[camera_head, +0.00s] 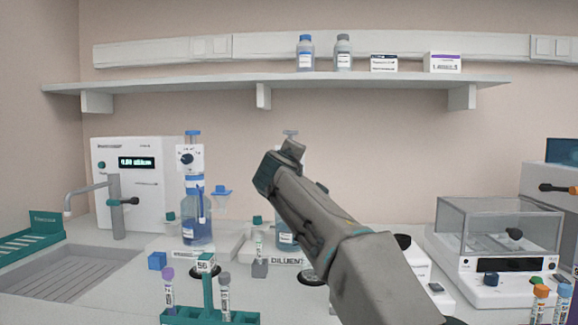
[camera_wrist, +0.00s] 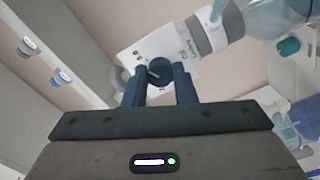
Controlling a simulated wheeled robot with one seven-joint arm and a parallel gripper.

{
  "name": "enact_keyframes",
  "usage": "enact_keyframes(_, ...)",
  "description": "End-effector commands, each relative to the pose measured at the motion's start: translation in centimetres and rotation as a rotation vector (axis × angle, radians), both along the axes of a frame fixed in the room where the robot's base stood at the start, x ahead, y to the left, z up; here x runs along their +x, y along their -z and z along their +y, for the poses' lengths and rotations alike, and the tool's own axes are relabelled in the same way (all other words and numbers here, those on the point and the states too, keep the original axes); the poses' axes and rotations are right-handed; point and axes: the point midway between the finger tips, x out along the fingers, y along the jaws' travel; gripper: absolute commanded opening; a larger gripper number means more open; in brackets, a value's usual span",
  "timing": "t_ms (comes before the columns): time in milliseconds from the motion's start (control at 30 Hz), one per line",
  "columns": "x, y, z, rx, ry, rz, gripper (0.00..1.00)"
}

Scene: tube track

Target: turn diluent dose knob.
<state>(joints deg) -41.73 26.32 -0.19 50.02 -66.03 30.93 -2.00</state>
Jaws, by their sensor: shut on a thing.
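The diluent dose knob (camera_wrist: 160,71) is a small dark round knob with a light pointer line, on a white dispenser head (camera_wrist: 188,62) in the wrist view. My gripper (camera_wrist: 160,80) has its two blue fingers on either side of the knob and is shut on it. In the head view my gripper (camera_head: 290,150) and arm cover the knob and most of the dispenser. Part of the diluent bottle (camera_head: 285,238) shows beside my arm, behind the "DILUENT" label (camera_head: 287,262).
A second bottle dispenser (camera_head: 190,158) with a blue top and its own dark knob stands to the left. A white instrument with a display (camera_head: 137,180) is behind it. A tube rack (camera_head: 210,312) is in front. A glass-walled balance (camera_head: 500,235) stands right. A shelf (camera_head: 200,86) spans above.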

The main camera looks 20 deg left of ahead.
Motion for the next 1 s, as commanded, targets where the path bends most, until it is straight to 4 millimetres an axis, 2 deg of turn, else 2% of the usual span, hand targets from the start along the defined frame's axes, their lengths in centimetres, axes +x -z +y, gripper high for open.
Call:
enact_keyframes(433,0.0,0.2,0.0,0.011,0.001,0.006,0.02)
enact_keyframes(467,0.0,0.2,0.0,0.011,0.001,0.006,0.27)
enact_keyframes(533,0.0,0.2,0.0,0.010,0.001,0.005,0.46)
enact_keyframes(833,-0.1,0.1,0.0,0.009,0.000,0.004,0.46)
enact_keyframes(1000,-1.1,0.1,-0.2,0.009,0.000,0.002,0.46)
